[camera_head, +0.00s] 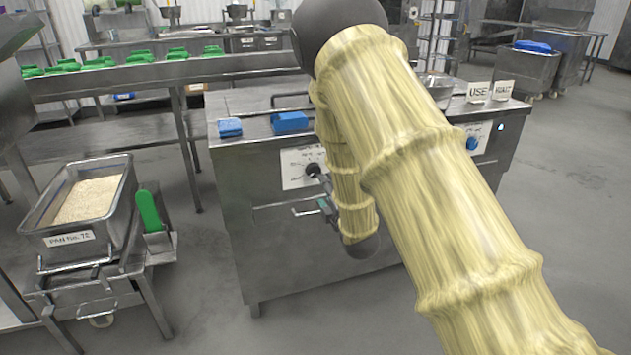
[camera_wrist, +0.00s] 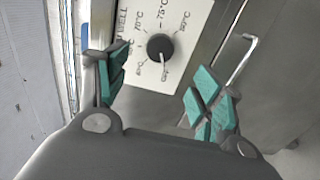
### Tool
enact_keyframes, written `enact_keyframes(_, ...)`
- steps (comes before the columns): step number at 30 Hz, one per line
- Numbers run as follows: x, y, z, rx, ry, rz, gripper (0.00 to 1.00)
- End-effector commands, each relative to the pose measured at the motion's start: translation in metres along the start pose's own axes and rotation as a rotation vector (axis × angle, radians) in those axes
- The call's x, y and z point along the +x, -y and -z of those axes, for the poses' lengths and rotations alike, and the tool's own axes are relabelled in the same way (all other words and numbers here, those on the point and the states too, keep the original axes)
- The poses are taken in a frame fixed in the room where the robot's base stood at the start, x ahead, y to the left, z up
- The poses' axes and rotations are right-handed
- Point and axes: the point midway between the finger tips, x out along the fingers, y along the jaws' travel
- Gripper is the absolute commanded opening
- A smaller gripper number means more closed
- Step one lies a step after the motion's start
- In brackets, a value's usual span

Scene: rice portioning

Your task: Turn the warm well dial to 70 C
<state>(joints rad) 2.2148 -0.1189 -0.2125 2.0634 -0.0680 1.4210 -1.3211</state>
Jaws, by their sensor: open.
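The warm well dial (camera_wrist: 160,47) is a round black knob on a white panel (camera_wrist: 185,15) with temperature marks around it, including 70°C and 75°C. In the wrist view the panel appears rotated, and I cannot tell for sure which mark the knob points at. In the head view the dial (camera_head: 313,170) is on the front of the steel counter. My gripper (camera_wrist: 160,88) is open and empty, its teal pads on either side below the knob in the wrist view, apart from it. In the head view my gripper (camera_head: 326,206) is just in front of the panel, partly hidden by my arm.
A bar handle (camera_wrist: 240,52) sticks out beside the panel. Another panel with a blue knob (camera_head: 472,143) is farther right on the counter. Blue items (camera_head: 290,122) and USE and WAIT signs (camera_head: 478,91) stand on top. A rice pan (camera_head: 62,222) stands at left.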

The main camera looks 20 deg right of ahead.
Motion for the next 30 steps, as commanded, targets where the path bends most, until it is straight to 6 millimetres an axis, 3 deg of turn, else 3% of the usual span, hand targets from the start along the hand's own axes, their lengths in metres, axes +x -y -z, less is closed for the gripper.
enact_keyframes(18, 0.086, 0.001, 0.000, 0.002, 0.001, 0.000, 0.67)
enact_keyframes(24, 0.102, 0.000, 0.000, 0.002, 0.000, 0.001, 0.67)
enact_keyframes(30, 0.105, 0.000, 0.000, 0.002, 0.000, 0.002, 0.67)
